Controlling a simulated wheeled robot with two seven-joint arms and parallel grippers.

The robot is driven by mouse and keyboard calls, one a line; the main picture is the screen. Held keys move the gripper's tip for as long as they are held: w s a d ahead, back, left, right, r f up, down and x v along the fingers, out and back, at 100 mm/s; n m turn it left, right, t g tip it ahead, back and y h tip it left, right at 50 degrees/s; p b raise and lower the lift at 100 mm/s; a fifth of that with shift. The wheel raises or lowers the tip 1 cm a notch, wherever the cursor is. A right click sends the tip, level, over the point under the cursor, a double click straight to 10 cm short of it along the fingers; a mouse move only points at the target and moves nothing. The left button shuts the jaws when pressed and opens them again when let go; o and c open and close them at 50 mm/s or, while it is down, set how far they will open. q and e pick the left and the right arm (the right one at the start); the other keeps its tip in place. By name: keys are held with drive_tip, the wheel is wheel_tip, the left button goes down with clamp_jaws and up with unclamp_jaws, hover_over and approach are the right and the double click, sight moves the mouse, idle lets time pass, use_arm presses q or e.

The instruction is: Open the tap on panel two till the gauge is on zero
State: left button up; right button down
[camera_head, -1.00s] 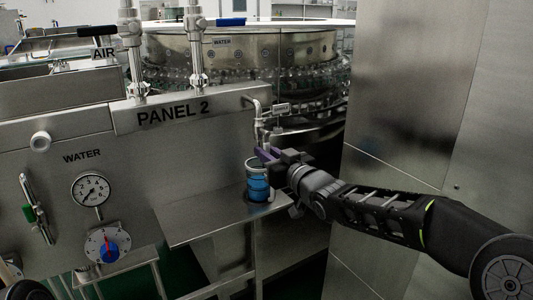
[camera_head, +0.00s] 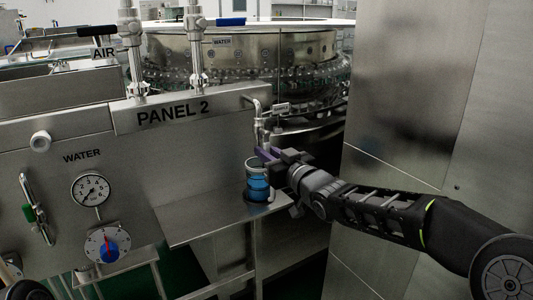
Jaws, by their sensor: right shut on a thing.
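The panel marked PANEL 2 (camera_head: 225,112) carries a bent metal pipe with a tap (camera_head: 259,122) at its right end. My right gripper (camera_head: 268,155) is at the lower end of this tap, with purple fingertips shut on it. The fingers and gripper body hide the tap's handle. A blue cup-like container (camera_head: 257,186) stands upright just below the fingers, on a metal shelf. The round water gauge (camera_head: 90,190) is on the left of the panel. Its needle is too small to read surely. My left gripper is not in view.
A dial with a blue and red knob (camera_head: 109,247) sits below the gauge. The metal shelf (camera_head: 195,222) is bare left of the container. A tall steel wall (camera_head: 405,80) stands close behind my right arm.

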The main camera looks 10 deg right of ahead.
drive_tip(key=shift+d, duration=0.15)
drive_tip(key=w+d+r+n+b, duration=0.1)
drive_tip(key=d+r+n, duration=0.3)
drive_tip(key=n, duration=1.3)
drive_tip(key=shift+w+d+r+n, duration=0.25)
drive_tip(key=shift+w+r+n, duration=0.2)
drive_tip(key=shift+r, duration=0.15)
drive_tip(key=c, duration=1.4)
unclamp_jaws()
drive_tip(key=shift+o, duration=0.2)
drive_tip(key=v, duration=0.8)
